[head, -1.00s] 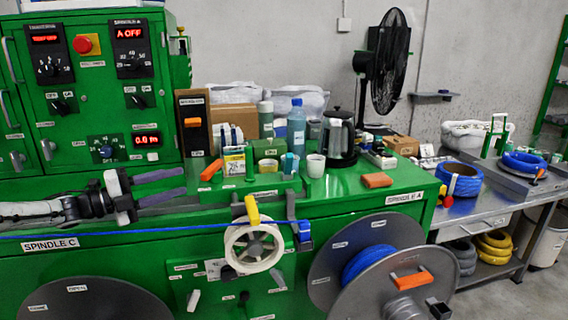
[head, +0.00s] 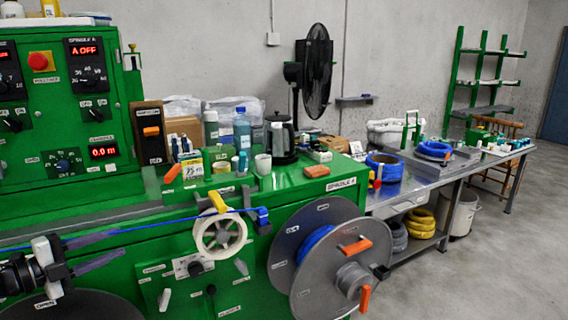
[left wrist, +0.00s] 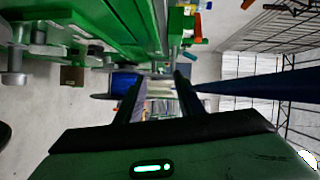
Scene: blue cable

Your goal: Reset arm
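My left gripper (head: 122,242) is in front of the green machine at the lower left of the head view. Its two dark fingers are apart, with nothing seen between them. They also show apart in the left wrist view (left wrist: 158,98). The blue cable (head: 165,221) runs from the left edge of the head view, close by the upper finger, to the blue clip (head: 262,215) beside the white wheel (head: 220,236). A dark blue band, seemingly the cable (left wrist: 250,88), crosses the right of the wrist view. My right gripper is out of view.
A grey spool (head: 338,283) with orange handles stands out from the machine front. Bottles, a kettle (head: 280,138) and boxes crowd the machine top. A steel bench (head: 420,172) with cable coils stands to the right. Floor at the lower right is clear.

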